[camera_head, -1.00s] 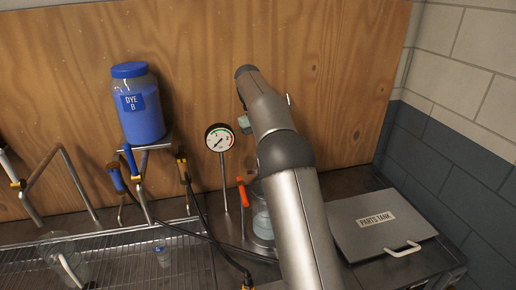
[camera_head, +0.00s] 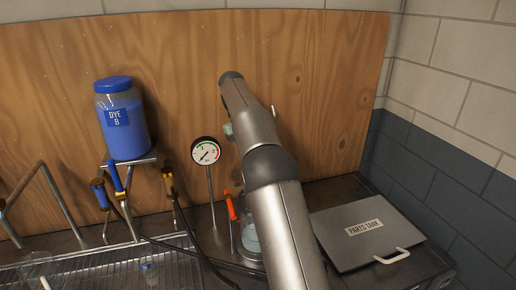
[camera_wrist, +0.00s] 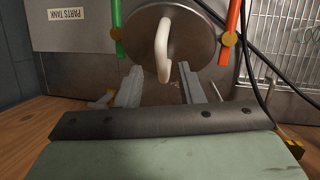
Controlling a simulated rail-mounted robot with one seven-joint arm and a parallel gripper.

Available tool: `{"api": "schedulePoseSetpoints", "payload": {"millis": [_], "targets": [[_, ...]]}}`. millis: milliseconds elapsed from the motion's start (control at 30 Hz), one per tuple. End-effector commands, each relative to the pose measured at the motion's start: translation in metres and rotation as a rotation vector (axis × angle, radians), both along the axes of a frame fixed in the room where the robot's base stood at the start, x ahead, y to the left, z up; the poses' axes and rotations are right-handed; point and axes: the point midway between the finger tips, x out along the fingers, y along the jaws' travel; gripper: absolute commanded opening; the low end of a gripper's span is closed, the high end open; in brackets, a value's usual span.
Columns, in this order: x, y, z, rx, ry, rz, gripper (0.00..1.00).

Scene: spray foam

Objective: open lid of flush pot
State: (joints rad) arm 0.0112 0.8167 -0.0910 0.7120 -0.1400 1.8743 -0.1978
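The flush pot (camera_head: 249,238) shows in the head view as a clear vessel, partly hidden behind my arm. In the wrist view, a round metal lid (camera_wrist: 193,35) with a white curved handle (camera_wrist: 162,50) faces the camera; it appears to be the pot's lid, seated. My gripper (camera_wrist: 160,70) is open and empty, its two grey fingers apart on either side of the handle's line. The handle's end shows between the fingertips; contact is not visible. In the head view my gripper's fingers are hidden by the arm.
A green lever (camera_wrist: 116,28) and an orange lever (camera_wrist: 231,30) flank the lid. The parts tank (camera_head: 330,245) stands right of the pot. A gauge (camera_head: 206,151), the blue dye jar (camera_head: 125,130) and black hoses (camera_head: 190,225) are left of it. A wooden panel (camera_head: 310,80) stands behind.

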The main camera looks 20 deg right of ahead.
Motion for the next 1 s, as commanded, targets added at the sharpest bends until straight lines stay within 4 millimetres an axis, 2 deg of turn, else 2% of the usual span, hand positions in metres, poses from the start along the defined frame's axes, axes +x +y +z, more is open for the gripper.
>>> {"api": "schedulePoseSetpoints", "payload": {"millis": [67, 433, 700, 833, 1000], "targets": [[0.001, 0.0, 0.014, -0.001, -0.005, -0.001, 0.34], [-0.052, 0.005, 0.075, -0.001, -0.006, -0.001, 0.34], [-0.11, 0.011, 0.099, 0.0, -0.003, 0.0, 0.34], [-0.127, 0.013, 0.108, 0.0, -0.002, -0.001, 0.34], [-0.138, 0.014, 0.112, 0.0, -0.001, -0.001, 0.34]]}}
